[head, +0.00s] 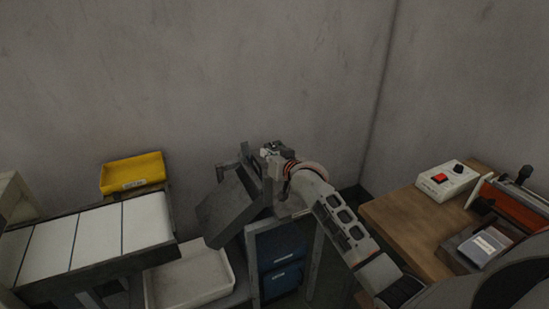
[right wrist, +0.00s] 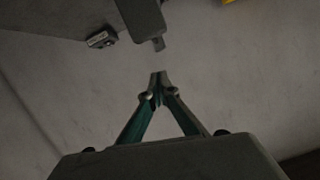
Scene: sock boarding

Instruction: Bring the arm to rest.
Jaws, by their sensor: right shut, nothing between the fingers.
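My right gripper (head: 268,151) is at the end of my right arm, which reaches in from the lower right in the head view. It is above and behind a grey tilted metal chute-like part (head: 229,211); I cannot tell whether they touch. In the right wrist view the two fingers (right wrist: 158,76) meet at their tips, with nothing held between them. My left gripper is not in view.
A white-slatted conveyor (head: 96,238), yellow bin (head: 133,170) and white tray (head: 188,278) are at the left. Blue bins (head: 282,275) sit under the chute's stand. A wooden table (head: 407,225) at the right bears a control box (head: 447,181) and an orange-red device (head: 514,207).

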